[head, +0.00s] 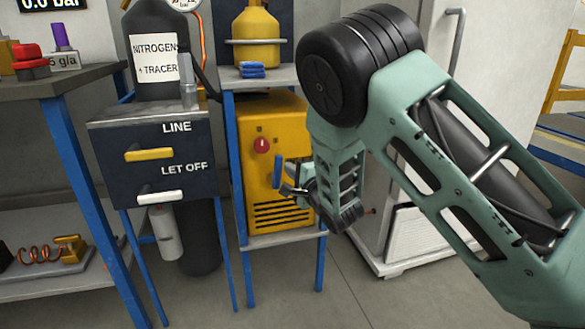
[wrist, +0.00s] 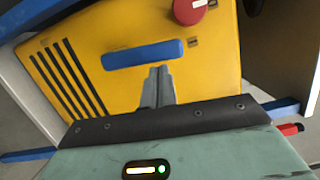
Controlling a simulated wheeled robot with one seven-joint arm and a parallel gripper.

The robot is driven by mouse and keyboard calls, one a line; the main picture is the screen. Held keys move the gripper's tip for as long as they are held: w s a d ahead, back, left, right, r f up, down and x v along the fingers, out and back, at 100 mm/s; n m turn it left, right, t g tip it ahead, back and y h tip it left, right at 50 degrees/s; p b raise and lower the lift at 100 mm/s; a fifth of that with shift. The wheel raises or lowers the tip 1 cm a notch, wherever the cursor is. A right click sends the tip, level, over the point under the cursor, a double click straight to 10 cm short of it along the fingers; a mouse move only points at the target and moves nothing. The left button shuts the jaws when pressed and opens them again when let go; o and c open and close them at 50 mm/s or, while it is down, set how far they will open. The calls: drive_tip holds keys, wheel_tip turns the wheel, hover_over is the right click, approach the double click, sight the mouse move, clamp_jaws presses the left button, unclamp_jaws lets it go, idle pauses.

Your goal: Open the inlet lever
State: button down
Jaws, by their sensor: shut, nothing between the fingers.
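A yellow machine (head: 280,115) stands on a blue-legged stand and carries a blue lever (head: 277,170) on its front, upright in the head view. The lever's small label is too small to read, so I cannot confirm it is the inlet lever. In the wrist view the blue lever (wrist: 143,54) lies across the picture, between the red knob (wrist: 190,10) and the vent slots. My gripper (head: 288,189) is in front of the machine, close to the lever's lower part. In the wrist view my shut fingertips (wrist: 157,72) are just below the lever; I cannot tell whether they touch it.
A dark panel (head: 110,160) to the left has a yellow LINE handle (head: 149,154) and a white LET OFF handle (head: 160,197). A white cabinet (head: 400,235) stands close on the right.

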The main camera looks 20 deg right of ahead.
drive_tip(key=shift+a+r+n+p, duration=0.55)
drive_tip(key=shift+a+n, duration=0.15)
drive_tip(key=shift+a, duration=0.15)
